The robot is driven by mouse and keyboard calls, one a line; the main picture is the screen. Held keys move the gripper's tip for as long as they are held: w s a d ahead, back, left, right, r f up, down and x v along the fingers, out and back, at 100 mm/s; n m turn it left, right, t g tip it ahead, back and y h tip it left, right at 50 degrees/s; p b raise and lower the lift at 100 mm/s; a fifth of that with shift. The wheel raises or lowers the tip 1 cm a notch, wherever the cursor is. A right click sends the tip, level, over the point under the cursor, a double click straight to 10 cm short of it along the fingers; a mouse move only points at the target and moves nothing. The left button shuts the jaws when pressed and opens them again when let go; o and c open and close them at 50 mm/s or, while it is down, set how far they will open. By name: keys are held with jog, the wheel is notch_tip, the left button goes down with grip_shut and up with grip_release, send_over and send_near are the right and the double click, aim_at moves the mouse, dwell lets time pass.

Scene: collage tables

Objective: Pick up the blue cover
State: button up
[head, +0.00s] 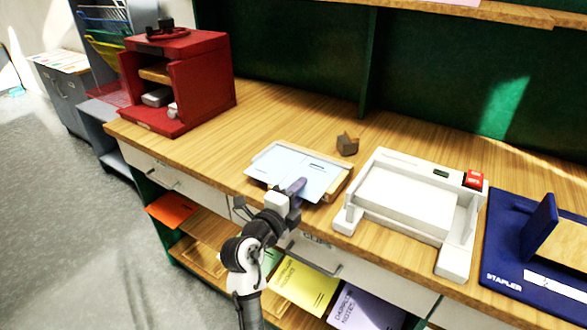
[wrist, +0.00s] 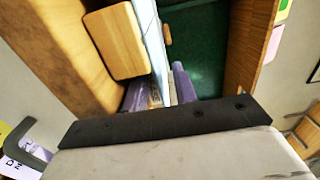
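The blue cover (head: 290,172) is a thin, flat, light blue sheet above a wooden tray (head: 338,188) on the wooden table. My gripper (head: 297,188) is at the cover's front edge, with one purple finger over its top. In the wrist view, the cover (wrist: 155,45) shows edge-on and runs between the two purple fingers of my gripper (wrist: 160,88). The right finger is close to the sheet. A small gap shows between the left finger and the sheet, so the gripper looks open around the edge. Exact contact is hard to tell.
A white machine (head: 405,205) with a red part stands right of the tray, and a blue stapler base (head: 510,270) beyond it. A small brown block (head: 347,144) lies behind. A red cabinet (head: 180,80) stands at the left. Papers fill the shelf below.

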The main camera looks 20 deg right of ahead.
grip_shut()
